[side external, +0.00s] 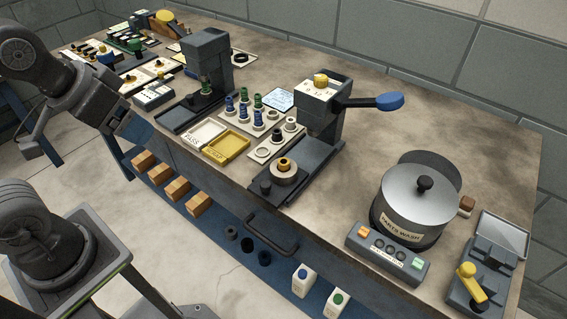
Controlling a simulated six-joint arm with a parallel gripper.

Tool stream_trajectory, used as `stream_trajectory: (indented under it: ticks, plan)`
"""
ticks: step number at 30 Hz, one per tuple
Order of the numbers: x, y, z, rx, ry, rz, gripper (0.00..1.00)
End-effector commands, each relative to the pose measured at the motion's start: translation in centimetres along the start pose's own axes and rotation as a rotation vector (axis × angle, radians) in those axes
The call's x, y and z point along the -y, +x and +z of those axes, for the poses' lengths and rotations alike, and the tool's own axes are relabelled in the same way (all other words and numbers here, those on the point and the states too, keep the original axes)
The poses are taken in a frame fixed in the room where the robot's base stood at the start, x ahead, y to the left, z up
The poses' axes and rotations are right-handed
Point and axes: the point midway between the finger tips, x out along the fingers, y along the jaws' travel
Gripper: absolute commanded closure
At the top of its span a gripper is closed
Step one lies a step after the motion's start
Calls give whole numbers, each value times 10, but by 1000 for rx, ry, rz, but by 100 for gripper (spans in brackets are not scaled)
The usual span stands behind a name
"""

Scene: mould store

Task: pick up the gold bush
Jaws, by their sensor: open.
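The gold bush (284,163) is a small gold ring with a dark centre. It sits upright in a pale round holder on the base of the dark press (320,120) near the bench's front edge. My gripper (130,130) is at the left, by the bench's front edge, well apart from the bush. It is open and looks empty, though its fingertips are small and dark here. Nothing hides the bush from this side.
The press lever with a blue knob (390,101) juts right. A pale plate with green and blue pegs (258,113), a white tray (205,133) and a yellow tray (227,148) lie left of the bush. A parts-wash pot (418,195) stands right; bench is bare between.

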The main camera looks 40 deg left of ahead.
Motion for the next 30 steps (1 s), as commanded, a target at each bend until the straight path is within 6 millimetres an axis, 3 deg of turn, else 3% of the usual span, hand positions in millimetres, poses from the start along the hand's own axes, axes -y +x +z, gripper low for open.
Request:
stream_trajectory:
  ticks: [6, 13, 17, 23, 30]
  plan:
    - [0, 0, 0, 0, 0, 0, 44]
    - [0, 0, 0, 1, 1, 0, 44]
    - [-4, -1, -12, 24, 29, 8, 44]
    - [-24, 4, -63, 130, 166, 42, 44]
    - [-67, 38, -128, 277, 373, 94, 44]
